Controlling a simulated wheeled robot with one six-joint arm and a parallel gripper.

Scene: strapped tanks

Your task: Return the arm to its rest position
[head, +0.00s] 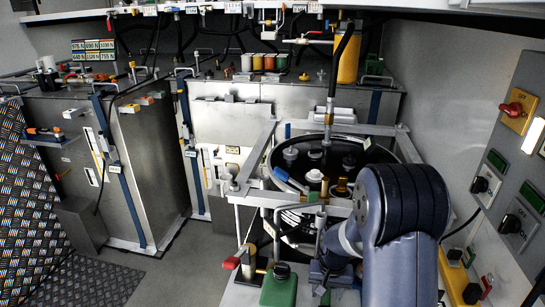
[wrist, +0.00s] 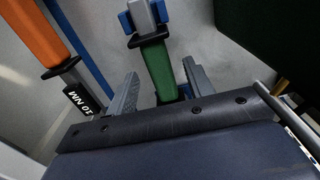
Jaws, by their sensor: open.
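My arm (head: 400,210) is at the right foreground of the head view, bent over beside the black round tank (head: 375,152). Its gripper cannot be made out clearly there. In the wrist view my gripper (wrist: 160,67) is open, with its two grey fingers apart. A green-handled tool (wrist: 158,68) with a black collar and a grey and blue end shows between the fingers in the picture. Gaps show on both sides of it; its depth relative to the fingertips cannot be told. An orange-handled tool (wrist: 32,32) lies left of the fingers, near a black "10 NM" label (wrist: 78,92).
A green container (head: 280,287) stands close left of my arm, near a red-handled valve (head: 232,263). A switch panel (head: 515,150) is on the right wall. Strapped metal tanks (head: 150,165) stand at left. Grey floor (head: 175,275) is clear at lower left.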

